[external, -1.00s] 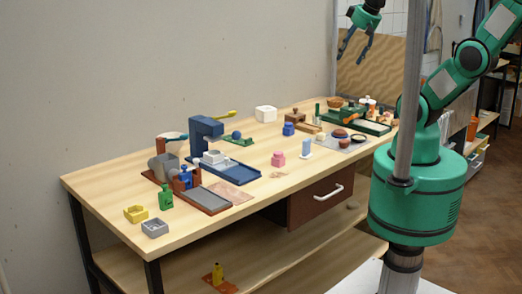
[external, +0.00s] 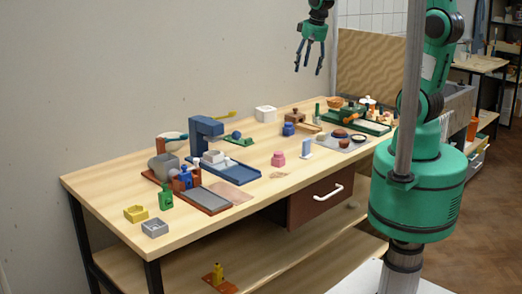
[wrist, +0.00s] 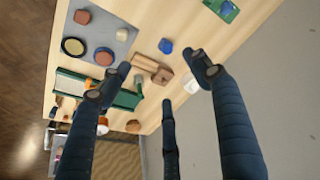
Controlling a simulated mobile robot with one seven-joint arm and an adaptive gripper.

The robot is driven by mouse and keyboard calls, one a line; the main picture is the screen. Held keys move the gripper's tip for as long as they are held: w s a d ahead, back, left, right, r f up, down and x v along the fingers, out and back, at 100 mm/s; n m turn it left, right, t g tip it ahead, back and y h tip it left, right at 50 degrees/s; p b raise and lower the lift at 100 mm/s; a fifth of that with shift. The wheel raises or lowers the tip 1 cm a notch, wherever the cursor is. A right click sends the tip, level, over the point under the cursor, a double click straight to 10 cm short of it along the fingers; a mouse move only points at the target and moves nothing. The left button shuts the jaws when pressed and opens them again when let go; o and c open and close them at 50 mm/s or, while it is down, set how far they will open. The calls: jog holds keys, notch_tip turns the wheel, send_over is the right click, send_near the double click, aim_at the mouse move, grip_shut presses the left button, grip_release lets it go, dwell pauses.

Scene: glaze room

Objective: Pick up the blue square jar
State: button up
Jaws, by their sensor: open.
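A small blue jar (external: 288,129) stands upright on the wooden table, towards its back middle. It looks like the blue square jar, though its squareness is hard to tell at this size. In the wrist view the blue jar (wrist: 166,46) shows between and beyond the spread fingers, near the upper middle. My gripper (external: 309,68) is open and empty, high above the back part of the table, well apart from the jar. It also shows in the wrist view (wrist: 162,75) with its fingers wide apart.
A pink jar (external: 278,159) and a light blue block (external: 306,147) stand in front of the jar. A blue stand (external: 207,135) is farther left.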

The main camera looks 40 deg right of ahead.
jog(key=m+g, duration=0.2)
send_over(288, 123)
jog(key=s, duration=0.2)
notch_tip(288, 123, down, 16)
jog(key=r, duration=0.1)
jog(key=shift+a+f+p, duration=0.25)
jog(key=shift+a+p, duration=0.15)
jog(key=shift+w+d+f+b, duration=0.1)
jog(key=shift+w+f+b, duration=0.1)
jog(key=shift+f, duration=1.2)
jog(key=shift+w+d+f+b, duration=0.1)
jog(key=shift+w+f+b, duration=0.05)
jog(key=shift+f, duration=1.3)
jog(key=shift+w+f+b, duration=0.15)
jog(key=shift+w+f, duration=0.05)
jog(key=shift+f, duration=1.2)
jog(key=shift+f, duration=0.1)
jog(key=shift+w+d+f+b, duration=0.1)
jog(key=shift+w+f+b, duration=0.1)
jog(key=shift+f, duration=1.05)
jog(key=shift+w+d+f+b, duration=0.1)
jog(key=shift+w+f+b, duration=0.1)
jog(key=shift+f, duration=1)
grip_shut()
